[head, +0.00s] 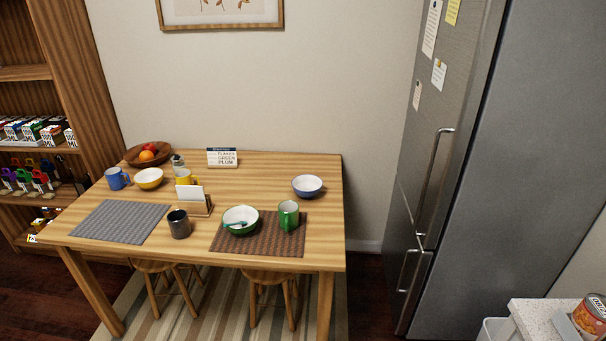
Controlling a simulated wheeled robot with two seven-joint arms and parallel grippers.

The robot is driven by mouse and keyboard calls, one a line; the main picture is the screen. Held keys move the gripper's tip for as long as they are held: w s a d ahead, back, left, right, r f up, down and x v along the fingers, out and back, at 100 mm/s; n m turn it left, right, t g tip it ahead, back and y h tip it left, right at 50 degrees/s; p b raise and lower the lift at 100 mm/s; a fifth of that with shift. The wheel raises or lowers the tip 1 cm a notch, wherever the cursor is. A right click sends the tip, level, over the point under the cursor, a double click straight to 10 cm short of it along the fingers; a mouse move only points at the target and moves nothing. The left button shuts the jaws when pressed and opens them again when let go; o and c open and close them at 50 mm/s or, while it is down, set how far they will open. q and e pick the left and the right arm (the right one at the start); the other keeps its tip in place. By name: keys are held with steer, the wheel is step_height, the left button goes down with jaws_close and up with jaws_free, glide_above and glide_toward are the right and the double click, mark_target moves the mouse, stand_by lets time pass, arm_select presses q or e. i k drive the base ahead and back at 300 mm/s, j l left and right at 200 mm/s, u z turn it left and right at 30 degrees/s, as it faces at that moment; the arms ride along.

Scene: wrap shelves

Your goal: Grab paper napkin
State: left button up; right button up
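The paper napkins (190,193) look like a white stack standing upright in a small wooden holder (199,209). The holder stands near the middle of the wooden table (290,171), between the grey placemat and the brown placemat. A dark mug (179,225) stands just in front of the holder, and a yellow mug (184,176) stands just behind it. Neither of my grippers shows in the head view.
Stools are underneath. A fridge (525,150) stands right, a shelf (85,90) left. A counter (541,318) is lower right.

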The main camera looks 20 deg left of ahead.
mark_target(184, 192)
steer(key=u, duration=1.35)
